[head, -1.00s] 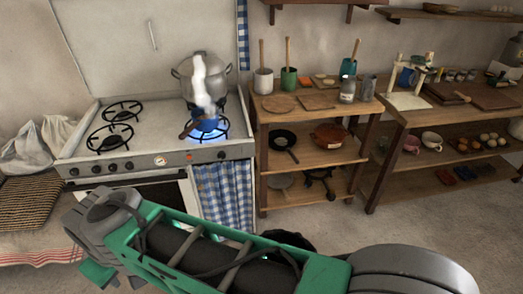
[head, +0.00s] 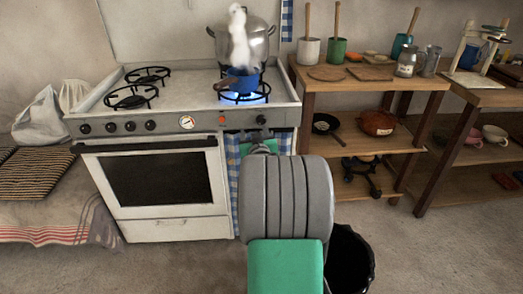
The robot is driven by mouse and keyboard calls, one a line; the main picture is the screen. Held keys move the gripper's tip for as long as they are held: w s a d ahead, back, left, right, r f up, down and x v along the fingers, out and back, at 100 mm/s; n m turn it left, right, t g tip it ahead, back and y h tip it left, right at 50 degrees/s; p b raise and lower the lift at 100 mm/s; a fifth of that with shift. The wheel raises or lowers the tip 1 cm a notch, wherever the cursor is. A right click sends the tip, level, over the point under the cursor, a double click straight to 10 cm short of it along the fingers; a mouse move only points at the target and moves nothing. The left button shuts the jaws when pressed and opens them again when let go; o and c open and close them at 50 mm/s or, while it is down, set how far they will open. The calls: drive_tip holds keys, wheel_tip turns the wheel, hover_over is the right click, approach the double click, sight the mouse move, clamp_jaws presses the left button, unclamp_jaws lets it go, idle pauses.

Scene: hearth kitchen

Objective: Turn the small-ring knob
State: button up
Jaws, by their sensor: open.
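The white stove (head: 160,190) stands at the left with its front panel facing me. Several dark knobs, one of them here (head: 130,126), sit in a row left of a round dial (head: 187,122). One more knob (head: 261,120) is alone at the panel's right end. I cannot tell from markings which is the small-ring knob. A blue flame (head: 245,97) burns under a small blue pot (head: 243,82) at the front right ring. My gripper (head: 258,135) is just below the right-end knob, mostly hidden behind my arm; its jaws are open, and contact cannot be told.
A steel pot (head: 260,42) stands behind the blue pot, with white steam in front. A wooden shelf (head: 345,93) with jars and pans stands close on the right. A black bin (head: 350,260) is on the floor beside my arm. A checked curtain (head: 233,180) hangs under the panel.

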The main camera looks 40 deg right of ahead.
sight(261, 121)
drive_tip(key=shift+m+h, duration=0.3)
drive_tip(key=shift+h, duration=0.4)
drive_tip(key=w+d, duration=0.1)
drive_tip(key=d, duration=0.1)
drive_tip(key=w+d, duration=0.2)
drive_tip(key=d, duration=0.1)
drive_tip(key=w+d+f+b, duration=0.1)
drive_tip(key=d, duration=0.2)
drive_tip(key=shift+w, duration=0.15)
drive_tip(key=shift+r, duration=0.1)
drive_tip(key=shift+c, duration=0.4)
clamp_jaws()
